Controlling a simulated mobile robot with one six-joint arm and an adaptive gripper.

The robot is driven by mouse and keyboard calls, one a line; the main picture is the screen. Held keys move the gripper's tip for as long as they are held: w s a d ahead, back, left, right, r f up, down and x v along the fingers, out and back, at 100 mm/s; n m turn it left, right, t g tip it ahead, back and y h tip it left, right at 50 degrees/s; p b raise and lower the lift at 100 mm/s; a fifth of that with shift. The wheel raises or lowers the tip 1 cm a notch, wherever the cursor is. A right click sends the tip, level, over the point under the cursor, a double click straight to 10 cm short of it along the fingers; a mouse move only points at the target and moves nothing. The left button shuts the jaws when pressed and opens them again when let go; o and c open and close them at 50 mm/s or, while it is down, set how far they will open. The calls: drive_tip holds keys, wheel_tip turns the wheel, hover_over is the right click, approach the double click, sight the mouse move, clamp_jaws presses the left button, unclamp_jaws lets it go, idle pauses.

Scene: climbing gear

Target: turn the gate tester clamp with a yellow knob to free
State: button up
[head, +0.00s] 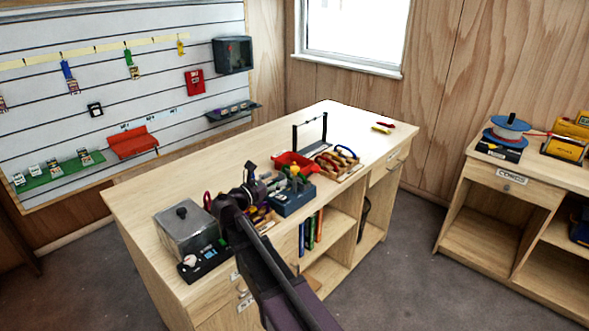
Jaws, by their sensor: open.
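The gate tester (290,203) is a dark blue box on the wooden workbench, right of my gripper. A yellow knob (294,170) stands up on its top. The picture is too small to tell how the clamp is turned. My gripper (260,185) is open, over the bench just left of the tester. It looks apart from the knob. My dark arm comes up from the bottom of the picture and hides part of the bench front and the items behind it.
A metal box with a lid (187,230) and a black tray (206,262) stand on the bench's left end. A red tray (297,161) and a rack of carabiners (337,160) lie behind the tester. The bench top (172,178) is clear along its far left side.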

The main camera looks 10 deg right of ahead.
sight(292, 170)
drive_tip(key=x, duration=0.9)
clamp_jaws()
